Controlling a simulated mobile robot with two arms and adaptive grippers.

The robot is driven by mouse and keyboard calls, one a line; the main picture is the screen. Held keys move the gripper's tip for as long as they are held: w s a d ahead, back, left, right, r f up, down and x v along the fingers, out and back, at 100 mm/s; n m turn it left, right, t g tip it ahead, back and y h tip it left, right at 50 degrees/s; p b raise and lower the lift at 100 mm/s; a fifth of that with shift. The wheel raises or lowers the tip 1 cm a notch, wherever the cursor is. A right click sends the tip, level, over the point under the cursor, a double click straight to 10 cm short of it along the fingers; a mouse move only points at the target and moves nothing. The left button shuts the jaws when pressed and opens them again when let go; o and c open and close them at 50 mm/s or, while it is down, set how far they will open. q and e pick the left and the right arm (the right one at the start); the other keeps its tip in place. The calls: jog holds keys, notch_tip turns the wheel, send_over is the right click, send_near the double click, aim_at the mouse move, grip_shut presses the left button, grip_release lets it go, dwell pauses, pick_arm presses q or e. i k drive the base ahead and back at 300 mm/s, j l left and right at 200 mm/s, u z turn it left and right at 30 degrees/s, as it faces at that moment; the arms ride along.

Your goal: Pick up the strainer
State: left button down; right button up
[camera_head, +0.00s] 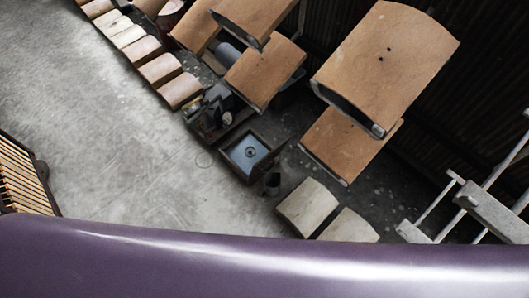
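I cannot make out a strainer anywhere in the head view. Neither my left gripper nor my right gripper is in view. A smooth, glossy purple surface (260,265) fills the whole bottom of the picture, very close to the camera, and hides whatever lies below its curved upper edge. I cannot tell what it belongs to.
Brown wooden seat-like panels (385,55) stand at the upper right by a dark corrugated wall. A square dark box (249,153) sits on the grey concrete floor (120,150). A slatted wooden piece (22,180) is at left, a pale frame (490,210) at right.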

aim_at(250, 152)
jog(key=i+j+z, duration=0.2)
jog(key=j, duration=0.15)
jog(key=i+j+z, duration=0.2)
jog(key=j, duration=0.15)
jog(key=j+z, duration=0.2)
jog(key=j, duration=0.15)
jog(key=i+j+z, duration=0.1)
jog(key=j+z, duration=0.15)
jog(key=j, duration=0.15)
